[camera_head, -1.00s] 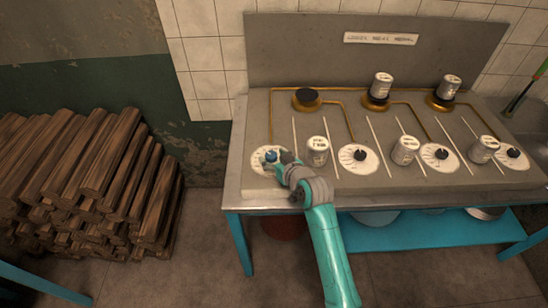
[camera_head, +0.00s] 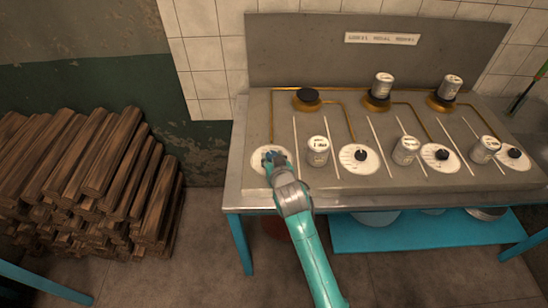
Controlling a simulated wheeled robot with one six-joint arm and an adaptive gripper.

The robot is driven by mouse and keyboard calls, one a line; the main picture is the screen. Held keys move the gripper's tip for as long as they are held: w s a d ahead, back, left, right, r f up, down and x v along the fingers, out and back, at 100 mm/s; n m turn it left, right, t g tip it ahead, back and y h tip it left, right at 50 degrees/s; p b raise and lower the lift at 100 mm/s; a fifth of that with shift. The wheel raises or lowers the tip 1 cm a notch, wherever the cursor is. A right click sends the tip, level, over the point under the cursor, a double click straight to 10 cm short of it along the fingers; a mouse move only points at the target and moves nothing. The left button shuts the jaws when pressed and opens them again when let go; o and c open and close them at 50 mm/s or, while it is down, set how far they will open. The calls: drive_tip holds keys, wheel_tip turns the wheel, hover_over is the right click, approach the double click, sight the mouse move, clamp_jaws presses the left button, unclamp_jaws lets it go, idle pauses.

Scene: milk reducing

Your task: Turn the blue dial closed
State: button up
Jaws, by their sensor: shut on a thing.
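The blue dial (camera_head: 267,157) sits on a round white plate (camera_head: 257,163) at the left end of the metal stove panel. Only a little of the dial shows, as my gripper (camera_head: 274,159) covers most of it. My gripper is over the dial and shut on it, with my teal arm reaching up from the bottom of the view. The dial's exact angle is hidden.
Black dials (camera_head: 361,155) on white plates stand to the right, with white cans (camera_head: 318,151) between them. Burners (camera_head: 307,97) with brass pipes lie behind. Stacked logs (camera_head: 90,185) are on the left floor.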

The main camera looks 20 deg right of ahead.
drive_tip(key=m+g+h, duration=0.1)
drive_tip(key=m+h, duration=0.1)
drive_tip(key=a+m+h, duration=0.1)
drive_tip(key=m+h, duration=0.1)
drive_tip(key=h, duration=0.1)
drive_tip(key=shift+w+m+g, duration=0.2)
drive_tip(key=shift+m+g, duration=0.2)
drive_tip(key=shift+m+g+h, duration=0.7)
drive_tip(key=shift+m+h, duration=0.1)
drive_tip(key=shift+h, duration=0.2)
drive_tip(key=o, duration=1.1)
drive_tip(key=shift+o, duration=0.2)
drive_tip(key=v, duration=1.2)
drive_tip(key=shift+a+f, duration=0.1)
drive_tip(key=shift+a, duration=0.05)
